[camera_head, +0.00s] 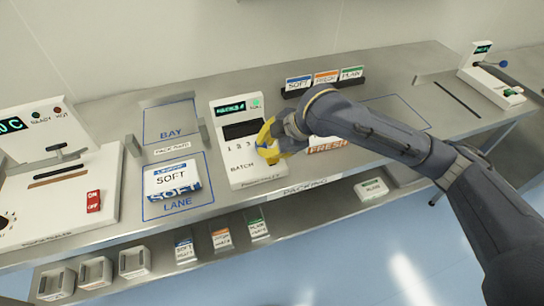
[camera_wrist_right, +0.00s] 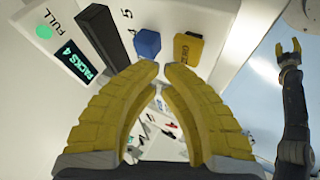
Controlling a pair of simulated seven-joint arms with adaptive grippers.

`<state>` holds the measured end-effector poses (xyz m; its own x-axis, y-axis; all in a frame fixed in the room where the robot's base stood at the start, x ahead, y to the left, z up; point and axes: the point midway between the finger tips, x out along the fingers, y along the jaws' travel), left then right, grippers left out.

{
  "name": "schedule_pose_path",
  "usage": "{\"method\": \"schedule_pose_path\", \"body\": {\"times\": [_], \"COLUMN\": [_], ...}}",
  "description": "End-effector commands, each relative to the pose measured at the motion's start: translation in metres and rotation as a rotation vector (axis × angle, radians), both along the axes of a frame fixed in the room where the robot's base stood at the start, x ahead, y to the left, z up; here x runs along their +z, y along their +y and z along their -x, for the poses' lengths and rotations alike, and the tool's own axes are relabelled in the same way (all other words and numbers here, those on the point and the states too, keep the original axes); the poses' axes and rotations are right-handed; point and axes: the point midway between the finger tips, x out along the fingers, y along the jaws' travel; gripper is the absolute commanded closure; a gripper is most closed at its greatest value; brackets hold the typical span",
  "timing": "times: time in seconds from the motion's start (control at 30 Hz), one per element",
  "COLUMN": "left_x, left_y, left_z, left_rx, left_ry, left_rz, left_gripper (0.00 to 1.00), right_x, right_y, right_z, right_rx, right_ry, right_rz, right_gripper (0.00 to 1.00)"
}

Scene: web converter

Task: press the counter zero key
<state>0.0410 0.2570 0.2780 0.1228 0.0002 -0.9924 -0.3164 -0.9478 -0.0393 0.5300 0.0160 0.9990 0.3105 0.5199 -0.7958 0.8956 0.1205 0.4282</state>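The counter unit (camera_head: 243,170) is a white box with a green-lit display (camera_head: 231,108), standing on the steel bench. In the right wrist view the display (camera_wrist_right: 76,62) reads PACKS 4. A yellow key (camera_wrist_right: 188,48) with small dark lettering, seemingly a zero label, sits beside a blue key (camera_wrist_right: 147,43). My right gripper (camera_head: 266,150) hangs over the unit's right side and hides part of its face. Its yellow fingers (camera_wrist_right: 161,68) converge with tips nearly together and nothing between them, close to both keys; contact cannot be judged. My left gripper (camera_wrist_right: 288,48) shows open and empty.
A rack of signs (camera_head: 324,80) stands behind. A machine with a red switch (camera_head: 93,201) is at far left. A dark slot bar (camera_wrist_right: 106,34) crosses the unit near the display.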

Motion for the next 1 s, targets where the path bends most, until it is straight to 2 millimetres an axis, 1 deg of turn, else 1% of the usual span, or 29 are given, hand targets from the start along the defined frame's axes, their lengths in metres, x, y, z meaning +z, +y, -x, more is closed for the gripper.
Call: {"method": "schedule_pose_path", "body": {"times": [0.3,1.0], "left_x": [0.0,0.0], "left_y": [0.0,0.0], "left_z": [0.0001,0.0001], "left_rx": [0.0,0.0], "left_ry": [0.0,0.0], "left_rz": [0.0,0.0], "left_gripper": [0.56,0.56], "right_x": [-0.0081,-0.0106], "right_y": [-0.0005,-0.0002], "right_z": [-0.0001,0.0001], "right_rx": [-0.001,0.0], "right_ry": [0.001,0.001], "right_rz": [0.001,0.0], "right_gripper": [1.0,1.0]}}
